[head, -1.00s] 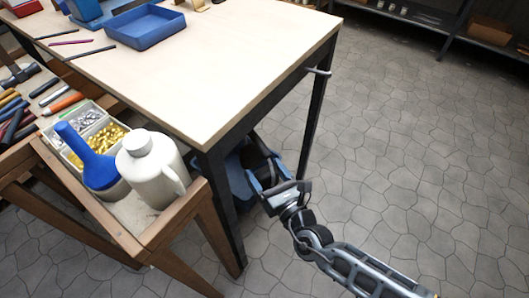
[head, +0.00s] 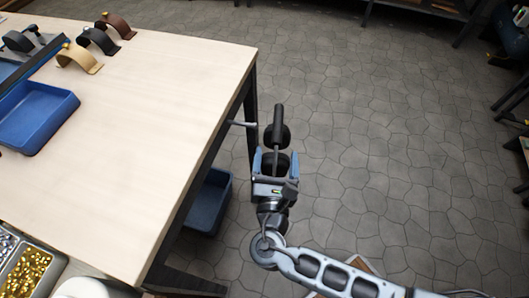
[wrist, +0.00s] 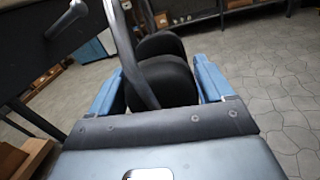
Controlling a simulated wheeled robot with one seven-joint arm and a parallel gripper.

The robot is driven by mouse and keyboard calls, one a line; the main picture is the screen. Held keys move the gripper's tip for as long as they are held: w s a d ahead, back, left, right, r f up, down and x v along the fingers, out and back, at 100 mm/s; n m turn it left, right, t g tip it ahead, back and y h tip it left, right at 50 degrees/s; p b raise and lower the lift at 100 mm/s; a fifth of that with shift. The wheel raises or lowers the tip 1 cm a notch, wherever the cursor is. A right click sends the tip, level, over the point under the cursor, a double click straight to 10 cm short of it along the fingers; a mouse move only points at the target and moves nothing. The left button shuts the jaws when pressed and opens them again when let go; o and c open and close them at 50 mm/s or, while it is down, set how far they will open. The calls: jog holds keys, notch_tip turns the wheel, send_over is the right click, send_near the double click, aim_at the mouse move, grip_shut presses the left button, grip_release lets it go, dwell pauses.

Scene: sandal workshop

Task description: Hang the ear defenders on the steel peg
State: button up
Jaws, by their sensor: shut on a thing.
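The black ear defenders (head: 279,131) are between the blue fingers of my gripper (head: 276,163), which is shut on them. The headband points up and away from the gripper in the head view. In the wrist view, the ear defenders' dark cups (wrist: 165,70) fill the space between the fingers, with the band rising at the left. The steel peg (head: 243,123) sticks out from the table's right side. Its tip is just left of the ear defenders, with a small gap in the picture. The peg also shows at the upper left of the wrist view (wrist: 68,19).
The workbench (head: 150,130) stands left of my gripper, its edge and dark legs close by. A blue tub (head: 209,200) is under it. A blue tray (head: 38,115) and several curved stands are on top. The floor to the right is clear.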

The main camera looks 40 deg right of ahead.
aim_at(284, 165)
jog(key=s+r+m+g+h+p, duration=0.1)
jog(key=s+r+m+g+h, duration=0.1)
jog(key=shift+s+r+g+h+p, duration=0.25)
jog(key=shift+s+g+h+p, duration=0.05)
jog(key=shift+s+g, duration=0.1)
jog(key=shift+w+a+f+m+b, duration=0.2)
jog(key=shift+w+a+m+b, duration=0.15)
jog(key=shift+w+b, duration=0.15)
jog(key=w+a+f+b, duration=0.1)
jog(key=w+a+b, duration=0.4)
jog(key=w+b, duration=0.1)
jog(key=shift+w+a, duration=0.35)
jog(key=shift+w, duration=0.5)
jog(key=shift+f, duration=0.15)
dwell(0.5)
jog(key=o, duration=1.1)
